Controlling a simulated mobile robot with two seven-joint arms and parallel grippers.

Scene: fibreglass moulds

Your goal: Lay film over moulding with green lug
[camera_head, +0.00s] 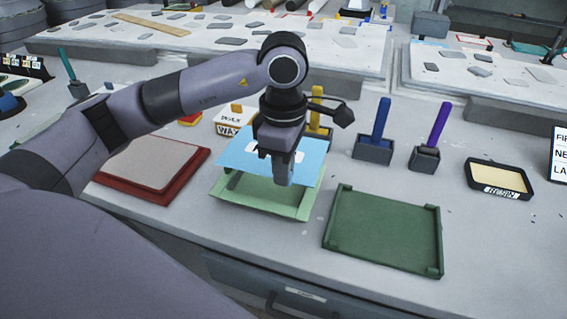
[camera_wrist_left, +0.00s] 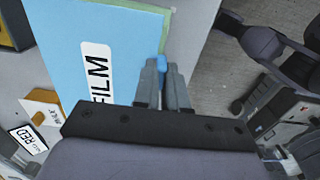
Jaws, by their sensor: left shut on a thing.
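My left gripper (camera_head: 284,170) is shut on the film (camera_head: 240,150), a flat light-blue sheet with a white label. In the left wrist view the film (camera_wrist_left: 75,55) reads "FILM", and the fingertips (camera_wrist_left: 163,72) pinch a small blue tab at its edge. The film is over the back part of a pale green tray-like mould (camera_head: 258,206) and hides much of it. I cannot tell whether they touch. A pale green edge also shows past the film in the left wrist view. I cannot make out a green lug.
A red-rimmed mould (camera_head: 195,163) lies left and a dark green tray (camera_head: 383,232) right, near the front edge. Behind stand a wax box (camera_head: 234,129), blue (camera_head: 373,150) and purple (camera_head: 426,158) handled tools in holders, and a resin tray (camera_head: 500,178).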

